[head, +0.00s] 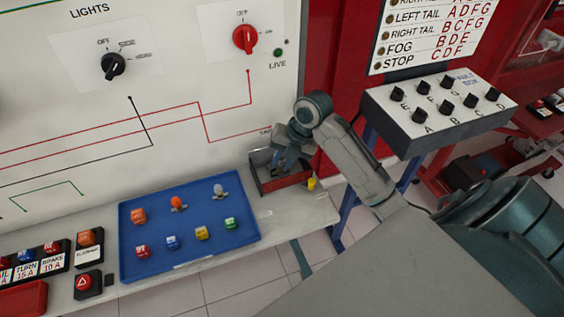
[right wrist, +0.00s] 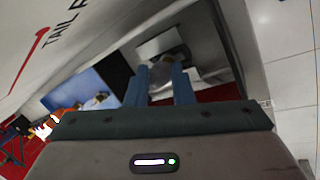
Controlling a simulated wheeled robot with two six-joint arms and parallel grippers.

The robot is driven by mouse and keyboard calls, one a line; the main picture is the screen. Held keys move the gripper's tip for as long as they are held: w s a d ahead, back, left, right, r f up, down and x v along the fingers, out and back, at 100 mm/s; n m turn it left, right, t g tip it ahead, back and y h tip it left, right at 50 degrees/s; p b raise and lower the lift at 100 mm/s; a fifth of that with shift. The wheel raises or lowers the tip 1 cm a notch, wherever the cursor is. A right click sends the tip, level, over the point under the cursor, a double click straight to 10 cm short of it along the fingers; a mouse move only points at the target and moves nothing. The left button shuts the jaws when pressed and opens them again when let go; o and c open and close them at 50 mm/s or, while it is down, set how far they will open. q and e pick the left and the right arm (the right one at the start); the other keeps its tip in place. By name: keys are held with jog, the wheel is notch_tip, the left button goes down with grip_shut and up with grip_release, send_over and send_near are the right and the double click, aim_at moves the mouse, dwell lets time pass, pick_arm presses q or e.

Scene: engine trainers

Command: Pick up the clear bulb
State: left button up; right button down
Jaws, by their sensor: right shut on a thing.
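The clear bulb (head: 219,191) stands at the back right of the blue tray (head: 190,262), apart from both grippers. My right gripper (head: 284,163) is away to its right, reaching down into an open red-and-grey lamp box (head: 287,181). In the right wrist view its two blue fingers (right wrist: 159,84) close on a small greyish-brown thing (right wrist: 162,68) inside the box. The fingers and the box hide most of that thing, so I cannot tell exactly what it is. My left gripper is not in view.
A yellow piece (head: 311,184) lies beside the lamp box. The white panel (head: 150,60) rises behind the bench. A switch box (head: 440,105) stands at right.

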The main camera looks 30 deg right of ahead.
aim_at(282, 161)
notch_tip(282, 161, up, 6)
jog(key=shift+w+r, duration=0.1)
jog(key=shift+r, duration=0.1)
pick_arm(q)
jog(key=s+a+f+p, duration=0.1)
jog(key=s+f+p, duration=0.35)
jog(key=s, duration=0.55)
pick_arm(e)
jog(key=s+a, duration=0.4)
jog(key=s, duration=0.4)
jog(key=s+a, duration=0.5)
jog(key=s, duration=0.3)
pick_arm(q)
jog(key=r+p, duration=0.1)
jog(key=p, duration=0.1)
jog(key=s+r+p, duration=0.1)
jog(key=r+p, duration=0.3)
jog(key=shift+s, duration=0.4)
pick_arm(e)
notch_tip(282, 161, up, 6)
jog(key=shift+d, duration=0.2)
jog(key=shift+r, duration=0.1)
